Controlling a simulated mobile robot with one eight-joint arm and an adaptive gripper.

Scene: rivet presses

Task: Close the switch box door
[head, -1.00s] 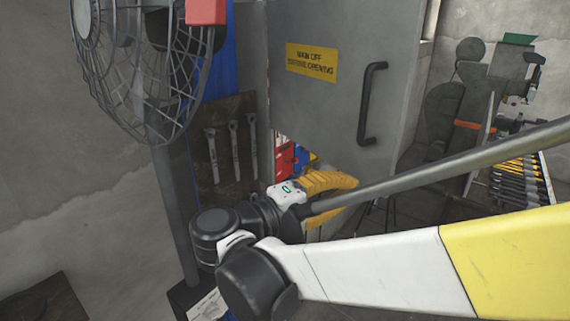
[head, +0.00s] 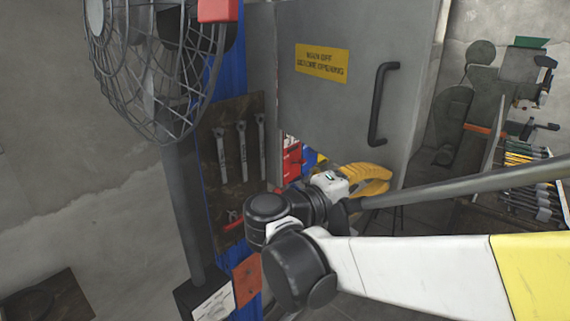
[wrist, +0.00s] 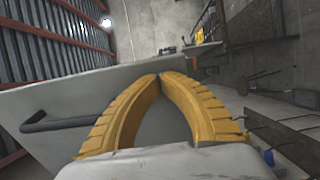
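The switch box door (head: 350,110) is a grey panel with a yellow warning sign (head: 321,63) and a black bar handle (head: 380,104) near its right side. My gripper (head: 386,176) has yellow fingers and is at the door's lower part, below the handle. In the wrist view the fingertips (wrist: 160,76) meet with nothing visible between them. They lie in front of the grey door (wrist: 95,92), with the handle (wrist: 62,123) to their left. I cannot tell whether the fingers touch the door. The fingers and wrist hide part of the area below it.
A caged fan (head: 150,70) on a pole stands at the left. Several wrenches (head: 242,150) hang on a dark board beside the door. Red and blue items (head: 292,160) show below the door. A tool rack (head: 530,175) stands at the right.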

